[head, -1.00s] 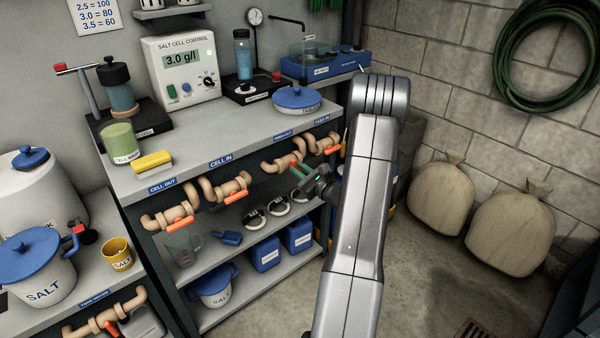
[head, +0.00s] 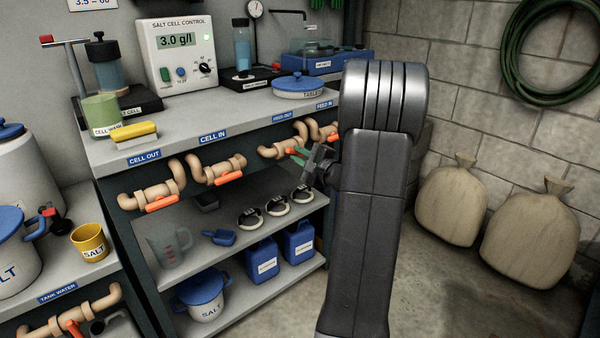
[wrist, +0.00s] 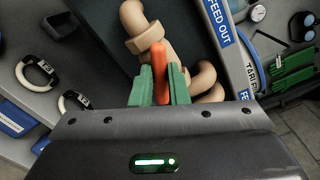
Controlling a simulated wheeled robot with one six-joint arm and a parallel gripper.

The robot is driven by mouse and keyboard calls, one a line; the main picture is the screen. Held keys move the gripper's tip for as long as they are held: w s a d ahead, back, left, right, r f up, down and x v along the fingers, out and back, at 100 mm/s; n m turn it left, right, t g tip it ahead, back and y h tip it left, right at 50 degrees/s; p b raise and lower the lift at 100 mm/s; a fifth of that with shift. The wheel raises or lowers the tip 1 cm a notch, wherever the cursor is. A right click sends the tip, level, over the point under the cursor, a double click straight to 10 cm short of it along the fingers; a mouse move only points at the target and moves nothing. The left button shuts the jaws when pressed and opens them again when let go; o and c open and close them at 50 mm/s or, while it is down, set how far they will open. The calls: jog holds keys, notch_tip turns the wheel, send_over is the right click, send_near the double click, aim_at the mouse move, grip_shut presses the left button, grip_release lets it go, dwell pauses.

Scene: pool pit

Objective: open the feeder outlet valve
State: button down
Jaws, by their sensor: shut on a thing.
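The feeder outlet valve (head: 272,152) is a tan pipe fitting under the shelf edge, below the FEED OUT label (head: 283,117). Its orange handle (wrist: 159,70) stands between the green fingers of my gripper (wrist: 160,88) in the wrist view. My gripper (head: 298,154) is shut on this handle. The tan pipe (wrist: 134,16) bends behind the handle in the wrist view, and the handle lies at an angle to it. The fingers cover the handle's lower sides. In the head view the fingers and wrist hide part of the valve.
The CELL IN valve (head: 217,170) and CELL OUT valve (head: 152,196) are to the left, with orange handles. The FEED IN valve (head: 322,130) is close on the right, partly behind my arm. Black-and-white rings (head: 276,205) and blue jugs (head: 262,259) stand on lower shelves.

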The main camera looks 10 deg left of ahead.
jog(key=n+b, duration=0.1)
jog(key=b, duration=0.1)
jog(key=n+b, duration=0.2)
jog(key=b, duration=0.1)
jog(key=n+b, duration=0.1)
jog(key=b, duration=0.1)
jog(key=shift+s+f+n+b, duration=0.1)
jog(key=shift+f+n+b, duration=0.2)
jog(key=shift+n+b, duration=0.1)
jog(key=shift+r+n, duration=0.1)
jog(key=shift+n, duration=0.2)
jog(key=c, duration=1.4)
grip_release()
jog(key=p+v, duration=0.2)
jog(key=v, duration=1.1)
jog(key=shift+s+d+p, duration=0.25)
jog(key=shift+d+p, duration=0.05)
jog(key=shift+w+a, duration=0.1)
